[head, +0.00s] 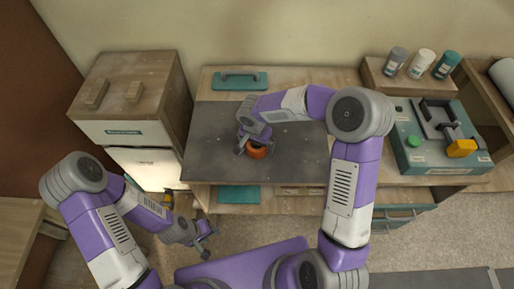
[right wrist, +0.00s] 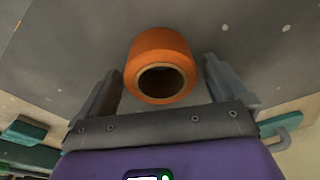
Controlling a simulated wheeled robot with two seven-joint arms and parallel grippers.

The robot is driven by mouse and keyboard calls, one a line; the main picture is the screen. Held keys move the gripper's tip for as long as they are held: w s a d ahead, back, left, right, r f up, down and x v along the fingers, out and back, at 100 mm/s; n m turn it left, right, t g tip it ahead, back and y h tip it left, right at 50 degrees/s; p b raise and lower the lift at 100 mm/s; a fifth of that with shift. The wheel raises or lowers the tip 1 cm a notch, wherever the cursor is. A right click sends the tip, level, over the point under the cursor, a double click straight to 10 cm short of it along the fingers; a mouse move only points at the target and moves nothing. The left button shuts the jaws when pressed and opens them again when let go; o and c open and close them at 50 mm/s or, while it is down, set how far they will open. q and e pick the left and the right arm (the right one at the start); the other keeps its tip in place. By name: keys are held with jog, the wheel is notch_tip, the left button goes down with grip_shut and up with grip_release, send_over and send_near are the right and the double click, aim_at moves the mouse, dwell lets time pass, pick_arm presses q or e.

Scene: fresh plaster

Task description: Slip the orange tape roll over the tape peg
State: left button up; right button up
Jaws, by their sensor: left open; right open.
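The orange tape roll (head: 257,153) is on the grey mat of the bench, partly covered by my right gripper (head: 254,145). In the right wrist view the roll (right wrist: 159,45) is between the two spread fingers of the right gripper (right wrist: 163,68), with its dark hole towards the camera. A gap shows on each side, so the fingers do not grip it. My left gripper (head: 203,241) is open and empty, low in front of the bench. I cannot make out the tape peg in either view.
The dark grey mat (head: 208,130) is otherwise clear. A teal machine (head: 410,151) with a green button and yellow part stands at right. Several small jars (head: 397,60) stand on a wooden block behind it. A wooden box on a white cabinet (head: 145,165) stands at left.

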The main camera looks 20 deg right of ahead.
jog(key=shift+f, duration=0.1)
jog(key=c, duration=1.1)
jog(key=shift+o, duration=0.2)
jog(key=shift+w, duration=0.1)
